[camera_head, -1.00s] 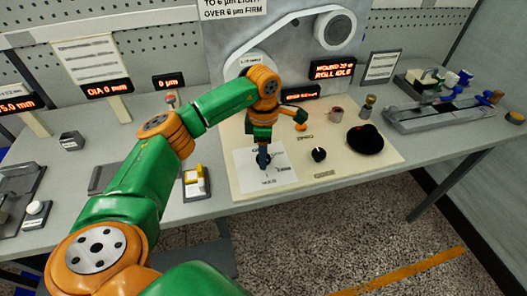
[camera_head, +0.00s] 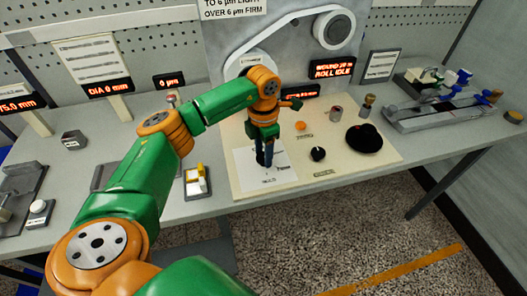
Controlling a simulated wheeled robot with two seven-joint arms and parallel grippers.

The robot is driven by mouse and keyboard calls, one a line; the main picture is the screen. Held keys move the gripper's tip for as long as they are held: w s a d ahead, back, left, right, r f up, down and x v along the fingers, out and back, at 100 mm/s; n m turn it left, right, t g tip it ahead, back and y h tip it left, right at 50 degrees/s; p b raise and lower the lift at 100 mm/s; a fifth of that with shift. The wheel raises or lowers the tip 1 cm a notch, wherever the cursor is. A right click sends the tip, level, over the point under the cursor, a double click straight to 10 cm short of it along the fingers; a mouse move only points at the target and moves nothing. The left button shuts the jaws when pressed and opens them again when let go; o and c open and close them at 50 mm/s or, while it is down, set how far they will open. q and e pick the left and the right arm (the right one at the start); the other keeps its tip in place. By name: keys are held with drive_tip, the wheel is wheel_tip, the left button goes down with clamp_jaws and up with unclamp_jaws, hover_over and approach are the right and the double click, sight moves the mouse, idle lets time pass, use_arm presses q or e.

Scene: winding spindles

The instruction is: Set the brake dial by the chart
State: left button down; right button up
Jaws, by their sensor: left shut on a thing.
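My left gripper (camera_head: 264,160) points straight down over a white dial card (camera_head: 246,178) on the cream panel. It is shut on the brake dial, which its fingers hide almost wholly. Small dark marks show on the card around the fingers, too small to read surely. The chart (camera_head: 233,8) at the top reads "to 6 µm light, over 6 µm firm". A small red-lit display (camera_head: 169,82) shows a value in µm, its digit hard to read. My right gripper is out of view.
On the cream panel (camera_head: 365,175) stand a black knob (camera_head: 318,154), an orange button (camera_head: 300,126) and a large black round part (camera_head: 364,139). A yellow-and-white switch (camera_head: 197,181) is left of the panel. A slide fixture (camera_head: 440,112) stands at the right.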

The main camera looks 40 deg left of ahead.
sight(263, 157)
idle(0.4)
use_arm(q)
drive_tip(key=shift+c, duration=1.7)
unclamp_jaws()
wheel_tip(263, 157, up, 7)
drive_tip(key=shift+r+b, duration=0.1)
drive_tip(key=shift+b, duration=0.55)
